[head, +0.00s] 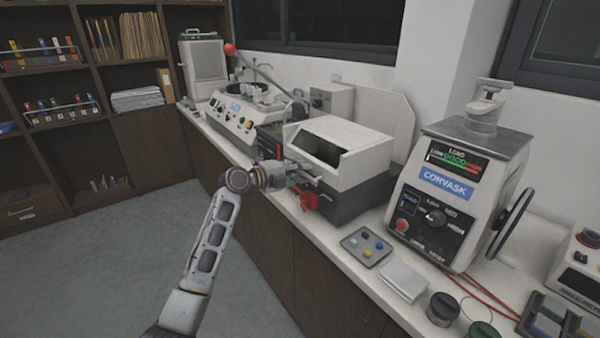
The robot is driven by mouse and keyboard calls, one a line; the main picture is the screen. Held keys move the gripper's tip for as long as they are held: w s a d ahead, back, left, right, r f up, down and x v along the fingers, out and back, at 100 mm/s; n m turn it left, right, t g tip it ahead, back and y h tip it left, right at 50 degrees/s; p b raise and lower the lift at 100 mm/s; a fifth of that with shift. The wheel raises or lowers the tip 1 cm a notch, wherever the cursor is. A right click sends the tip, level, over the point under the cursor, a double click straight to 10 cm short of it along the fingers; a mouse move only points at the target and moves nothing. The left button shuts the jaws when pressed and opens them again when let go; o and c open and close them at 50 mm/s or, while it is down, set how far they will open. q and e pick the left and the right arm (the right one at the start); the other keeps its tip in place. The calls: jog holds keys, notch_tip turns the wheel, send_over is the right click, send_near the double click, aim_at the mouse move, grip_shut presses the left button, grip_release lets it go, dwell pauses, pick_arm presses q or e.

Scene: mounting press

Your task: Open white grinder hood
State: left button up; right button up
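The white grinder hood (352,142) is a boxy cover with a dark front window, sitting on a dark grey machine base (352,200) on the counter. It looks lowered onto the base. My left gripper (312,176) reaches in from the lower left to the hood's left front lower corner. Its fingers are small and overlap the machine's front, so I cannot tell whether they touch the hood or are open or shut. My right gripper is not in view.
A red part (308,200) sticks out below the gripper. The CORVASK press (455,190) stands to the right, with a button pad (366,246) on the counter before it. A polisher (245,115) stands to the left. Floor in front is clear.

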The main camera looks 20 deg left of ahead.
pick_arm(q)
grip_shut()
